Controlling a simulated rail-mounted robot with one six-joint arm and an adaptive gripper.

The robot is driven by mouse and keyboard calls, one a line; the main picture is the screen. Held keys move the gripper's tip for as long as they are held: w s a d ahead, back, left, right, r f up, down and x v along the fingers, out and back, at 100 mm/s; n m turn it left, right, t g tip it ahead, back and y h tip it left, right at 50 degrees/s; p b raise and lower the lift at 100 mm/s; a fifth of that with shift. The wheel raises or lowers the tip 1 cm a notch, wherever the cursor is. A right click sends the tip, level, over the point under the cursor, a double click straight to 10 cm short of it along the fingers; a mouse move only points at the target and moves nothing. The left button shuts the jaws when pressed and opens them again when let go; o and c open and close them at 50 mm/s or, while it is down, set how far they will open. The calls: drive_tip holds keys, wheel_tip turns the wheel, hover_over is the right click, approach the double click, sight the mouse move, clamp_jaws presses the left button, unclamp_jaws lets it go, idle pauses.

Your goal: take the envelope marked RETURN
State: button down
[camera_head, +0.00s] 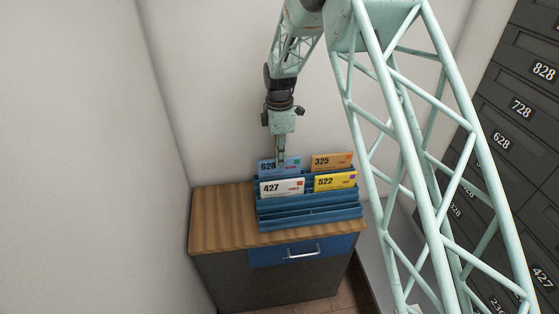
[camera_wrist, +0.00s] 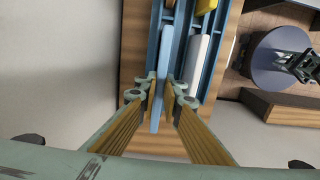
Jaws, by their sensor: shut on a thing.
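My gripper (camera_head: 280,158) points down over the rack's back row and is shut on the blue envelope numbered 628 (camera_head: 267,169). In the wrist view the blue envelope (camera_wrist: 164,60) runs edge-on between the two fingers (camera_wrist: 165,92). A white envelope 427 (camera_head: 282,188) stands in front of it. A yellow envelope 522 (camera_head: 335,182) is at the front right, and an orange envelope 325 (camera_head: 332,161) at the back right. The small red print on the envelopes is too small for me to read, so I cannot tell which says RETURN.
The blue stepped rack (camera_head: 310,213) stands on a wooden-topped cabinet (camera_head: 222,218) with a blue drawer (camera_head: 275,253). The cabinet top left of the rack is bare. Walls are close at the left and behind. Dark numbered mailboxes (camera_head: 515,125) stand at the right.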

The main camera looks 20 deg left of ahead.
drive_tip(key=shift+r+p, duration=0.75)
drive_tip(key=shift+r, duration=1.5)
